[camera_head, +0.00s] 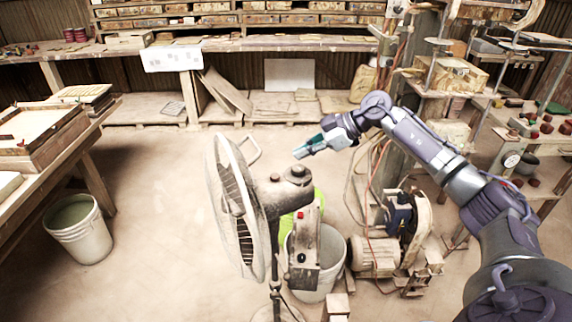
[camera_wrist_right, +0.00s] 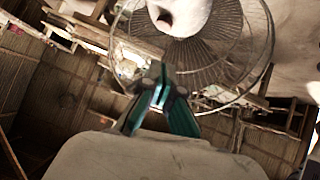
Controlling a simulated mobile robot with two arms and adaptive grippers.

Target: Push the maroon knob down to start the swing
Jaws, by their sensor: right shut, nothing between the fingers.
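A grey standing fan (camera_head: 235,205) is in the middle of the head view, its round grille turned to the left. My left gripper is not in view.
A control box with a red button (camera_head: 300,215) is on the fan's stand. A grey bucket (camera_head: 325,270) and a motor (camera_head: 375,255) stand close behind and right. A wooden table (camera_head: 95,130) and white bucket (camera_head: 80,230) are left. Floor between is clear.

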